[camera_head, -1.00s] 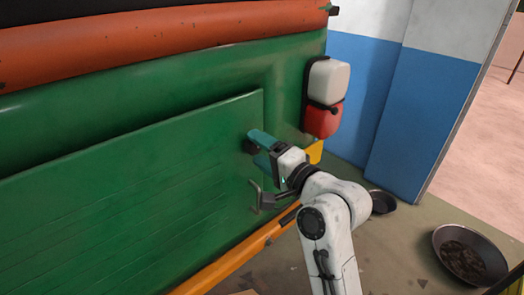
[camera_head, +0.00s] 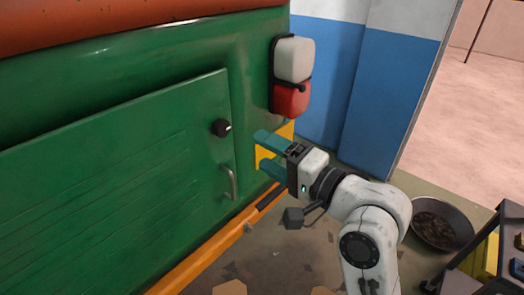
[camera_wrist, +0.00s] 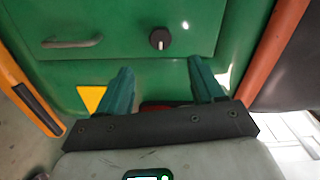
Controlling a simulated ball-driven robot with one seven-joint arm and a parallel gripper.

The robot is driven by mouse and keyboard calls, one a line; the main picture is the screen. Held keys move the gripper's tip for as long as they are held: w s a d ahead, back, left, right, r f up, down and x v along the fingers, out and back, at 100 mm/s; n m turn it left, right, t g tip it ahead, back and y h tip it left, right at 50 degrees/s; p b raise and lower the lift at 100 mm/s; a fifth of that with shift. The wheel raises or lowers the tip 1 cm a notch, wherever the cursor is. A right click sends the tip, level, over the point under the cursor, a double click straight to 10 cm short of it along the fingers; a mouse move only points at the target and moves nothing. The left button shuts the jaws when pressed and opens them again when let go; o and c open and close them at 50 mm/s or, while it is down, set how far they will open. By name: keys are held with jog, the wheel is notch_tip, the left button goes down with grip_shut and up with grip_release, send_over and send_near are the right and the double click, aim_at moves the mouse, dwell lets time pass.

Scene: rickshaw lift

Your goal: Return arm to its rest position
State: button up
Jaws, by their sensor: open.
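My gripper (camera_head: 264,154) is open and empty, with two teal fingers spread apart. In the head view it is in front of the right end of the green rickshaw panel, to the right of a black knob (camera_head: 222,128) and a metal handle (camera_head: 230,182). My white arm reaches up from the lower right. In the wrist view the two fingers (camera_wrist: 160,92) point at the green body, with the knob (camera_wrist: 160,39) and the handle (camera_wrist: 72,42) beyond them. Nothing is between the fingers.
A white and red lamp (camera_head: 292,75) sits on the rickshaw's corner, with a yellow plate below it. An orange bumper bar (camera_head: 205,262) runs low along the rickshaw. A pan (camera_head: 440,222) is on the floor at right, near a dark rack (camera_head: 490,255). A blue and white wall stands behind.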

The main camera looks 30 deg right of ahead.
dwell(0.4)
jog(key=s+d+f+n+g+h, duration=0.1)
jog(key=s+f+n+g+h, duration=0.2)
jog(key=f, duration=0.8)
jog(key=s+d+f+n+g, duration=0.1)
jog(key=s+f+n+g, duration=0.35)
jog(key=f, duration=0.65)
jog(key=s+d+f+n+g+h, duration=0.1)
jog(key=s+f+g, duration=0.3)
jog(key=s, duration=0.6)
jog(key=s+d+f+n+g+h, duration=0.1)
jog(key=s+f+n+g, duration=0.2)
jog(key=s+f, duration=0.5)
jog(key=shift+s+f+g+h, duration=0.35)
jog(key=shift+s+g+h, duration=0.05)
jog(key=shift+s+g, duration=0.5)
